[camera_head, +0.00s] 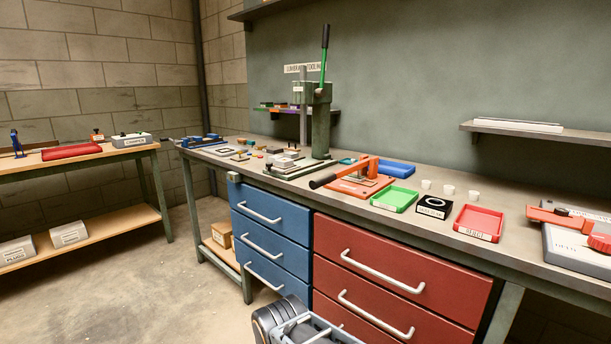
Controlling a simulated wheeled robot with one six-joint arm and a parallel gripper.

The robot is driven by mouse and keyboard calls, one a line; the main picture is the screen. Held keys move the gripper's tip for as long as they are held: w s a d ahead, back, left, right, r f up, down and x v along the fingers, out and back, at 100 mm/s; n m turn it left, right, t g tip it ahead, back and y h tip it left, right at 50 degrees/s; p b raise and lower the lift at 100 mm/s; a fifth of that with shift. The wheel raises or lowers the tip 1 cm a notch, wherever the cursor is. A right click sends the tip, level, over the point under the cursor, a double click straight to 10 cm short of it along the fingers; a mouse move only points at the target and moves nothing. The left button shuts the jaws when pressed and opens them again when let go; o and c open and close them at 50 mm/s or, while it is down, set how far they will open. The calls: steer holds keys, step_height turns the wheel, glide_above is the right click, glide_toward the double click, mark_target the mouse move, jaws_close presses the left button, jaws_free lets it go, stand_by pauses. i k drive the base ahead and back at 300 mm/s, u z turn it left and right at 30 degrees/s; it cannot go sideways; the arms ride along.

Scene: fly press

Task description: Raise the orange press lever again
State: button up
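The orange press lever (349,171) is on the workbench, right of the green fly press. It lies low, close to level, with its black grip (322,180) pointing to the front left and reaching the bench's front edge. Its pivot end is at an orange upright (373,167) on an orange-red base plate (352,187). I cannot tell whether the lever touches anything below it. My gripper is not recognisable in this view; only a dark and grey part of my own body shows at the bottom.
The green fly press (321,122) stands behind left with its green lever (324,60) upright. A blue tray (396,169), green tray (394,199), black block (434,205) and red tray (479,223) lie to the right. Blue drawers (270,235) and red drawers (395,275) front the bench. The floor left is clear.

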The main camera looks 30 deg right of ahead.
mark_target(314, 185)
steer(key=i, duration=0.5)
steer(key=z, duration=0.7)
